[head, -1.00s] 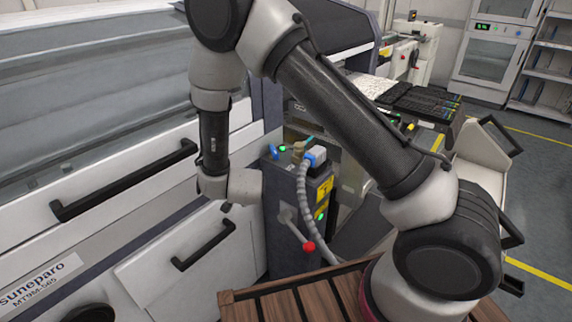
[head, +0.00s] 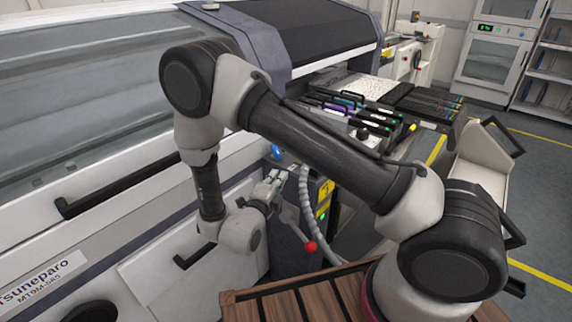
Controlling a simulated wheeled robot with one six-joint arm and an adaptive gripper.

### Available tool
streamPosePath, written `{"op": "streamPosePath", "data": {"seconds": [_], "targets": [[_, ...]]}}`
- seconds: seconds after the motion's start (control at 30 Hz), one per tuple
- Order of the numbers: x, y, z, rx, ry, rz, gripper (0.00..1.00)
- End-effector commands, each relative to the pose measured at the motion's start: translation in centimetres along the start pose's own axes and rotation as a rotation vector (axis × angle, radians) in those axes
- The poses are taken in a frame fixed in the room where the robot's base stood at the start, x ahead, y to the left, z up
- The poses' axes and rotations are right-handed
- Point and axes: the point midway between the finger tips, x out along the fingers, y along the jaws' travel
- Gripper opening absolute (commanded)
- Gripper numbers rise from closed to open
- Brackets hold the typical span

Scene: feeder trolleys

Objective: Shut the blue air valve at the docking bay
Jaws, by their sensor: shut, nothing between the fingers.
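The blue air valve handle (head: 277,151) shows at the top left of the dark docking post (head: 290,258), beside the white machine. It looks roughly upright and tilted a little. My gripper (head: 277,175) is shut and empty, just below and in front of the blue handle in the picture. I cannot tell whether they touch. My gripper and wrist hide much of the post's top, including the brass fitting and the blue plug.
A grey ribbed hose (head: 307,200) runs down the post beside a lever with a red knob (head: 311,247). A yellow label (head: 326,190) is on its right side. A slatted wooden top (head: 300,298) lies in front. Feeders (head: 360,120) stand behind my arm.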

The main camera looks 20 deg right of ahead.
Motion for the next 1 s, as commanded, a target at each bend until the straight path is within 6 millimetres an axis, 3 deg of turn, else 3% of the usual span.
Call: {"op": "streamPosePath", "data": {"seconds": [0.6, 1.0], "targets": [[9.1, 0.0, -0.1, 0.000, 0.002, 0.001, 0.00], [9.8, 0.0, 0.0, 0.000, -0.001, 0.001, 0.00]]}}
